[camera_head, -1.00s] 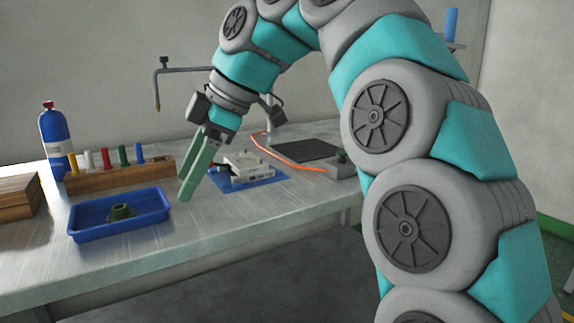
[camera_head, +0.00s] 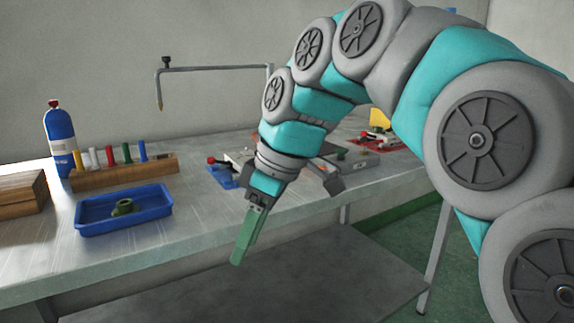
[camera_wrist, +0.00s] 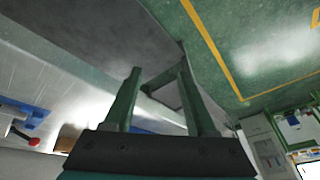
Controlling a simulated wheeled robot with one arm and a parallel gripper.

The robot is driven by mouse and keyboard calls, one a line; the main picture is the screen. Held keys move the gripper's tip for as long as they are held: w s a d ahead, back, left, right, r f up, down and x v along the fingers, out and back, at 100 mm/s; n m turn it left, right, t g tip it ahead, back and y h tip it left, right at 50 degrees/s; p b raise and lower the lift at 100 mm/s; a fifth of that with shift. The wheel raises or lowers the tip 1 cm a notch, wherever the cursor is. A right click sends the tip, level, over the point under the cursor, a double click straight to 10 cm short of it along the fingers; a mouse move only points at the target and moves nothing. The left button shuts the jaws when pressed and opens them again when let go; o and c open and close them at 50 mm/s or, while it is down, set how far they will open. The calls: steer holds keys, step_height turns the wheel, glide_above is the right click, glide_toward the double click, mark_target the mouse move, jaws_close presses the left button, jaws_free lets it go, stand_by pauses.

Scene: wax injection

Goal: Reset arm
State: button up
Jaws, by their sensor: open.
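My gripper (camera_head: 244,240) has green fingers and hangs pointing down in front of the workbench's front edge in the head view. In the wrist view its two fingers (camera_wrist: 160,80) stand apart with nothing between them, so it is open and empty. My arm reaches in from the right of the head view and bends down to the gripper. The gripper is to the right of the blue tray (camera_head: 85,229) and apart from it.
The workbench (camera_head: 200,214) holds the tray with a green ring-shaped part (camera_head: 123,207), a wooden rack (camera_head: 95,180) of coloured bottles, a blue cylinder (camera_head: 60,135) and red-handled devices behind my arm. A shelf (camera_head: 300,275) lies below. Green floor is at right.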

steer(key=s+d+f+m+g+h, duration=0.1)
steer(key=s+d+f+m+h, duration=0.1)
steer(key=s+d+f+m, duration=0.5)
steer(key=s+d+f+m+h, duration=0.2)
steer(key=s+d+f+m, duration=0.6)
steer(key=s+d+f, duration=0.5)
step_height(320, 180, down, 4)
steer(key=shift+s+d+f+g, duration=0.2)
steer(key=shift+s+d+g, duration=0.1)
steer(key=shift+d+g, duration=0.1)
